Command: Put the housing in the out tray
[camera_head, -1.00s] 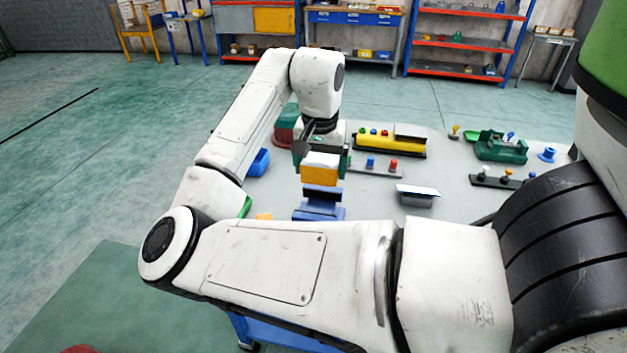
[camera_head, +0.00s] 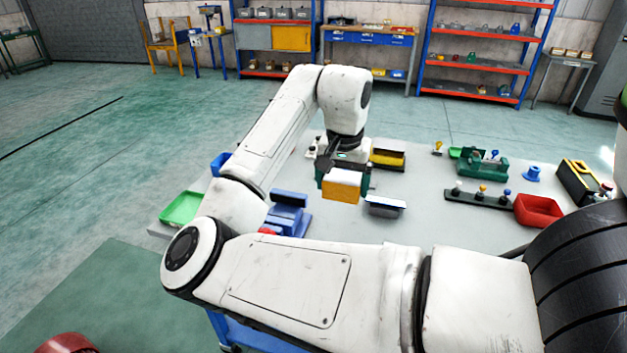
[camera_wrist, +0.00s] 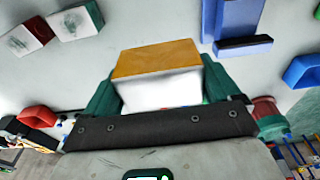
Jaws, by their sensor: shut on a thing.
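My gripper (camera_head: 343,180) is shut on a block with a yellow-orange side and a white side, which I take for the housing (camera_head: 341,188). In the wrist view the housing (camera_wrist: 158,72) sits between the green fingers of my gripper (camera_wrist: 160,88). It is held above the table, to the right of a blue stepped fixture (camera_head: 288,213). Which tray is the out tray I cannot tell: a green tray (camera_head: 181,208) lies at the table's left edge and a red tray (camera_head: 538,210) at the right.
A grey box with a white top (camera_head: 385,206) stands just right of the housing. A yellow-and-black tray (camera_head: 388,159), a green fixture (camera_head: 484,166) and a dark strip with knobs (camera_head: 478,197) stand further off. A blue bin (camera_head: 220,163) is at the left edge.

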